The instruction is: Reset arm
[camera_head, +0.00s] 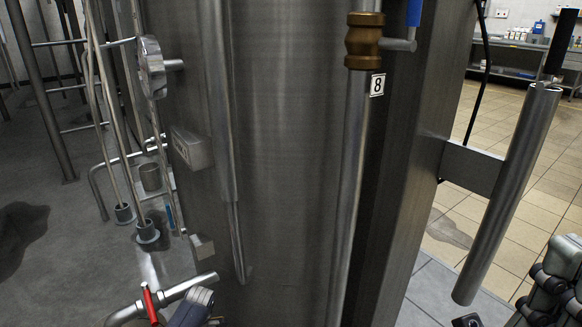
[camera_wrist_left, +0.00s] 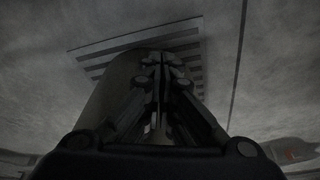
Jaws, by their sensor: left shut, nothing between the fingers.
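My left gripper (camera_wrist_left: 160,62) shows in the left wrist view, pointing away from the camera. Its dark fingers meet at the tips, with nothing held between them. A rounded grey cylinder (camera_wrist_left: 105,95) shows behind the fingers on the left; I cannot tell whether they touch it. In the head view, a grey and bluish part at the bottom edge, beside the red-handled valve (camera_head: 150,305), may belong to my left arm. A grey and black jointed part at the lower right looks like my right arm. No right fingertips can be made out.
A large steel mixer vessel (camera_head: 285,130) labelled 8 fills the middle of the head view. A brass fitting (camera_head: 364,40) and a slanted steel tube (camera_head: 510,190) stand out from it. Pipes stand at the left. Tiled floor (camera_head: 490,120) is open at the right. A striped grate (camera_wrist_left: 135,42) lies below the left gripper.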

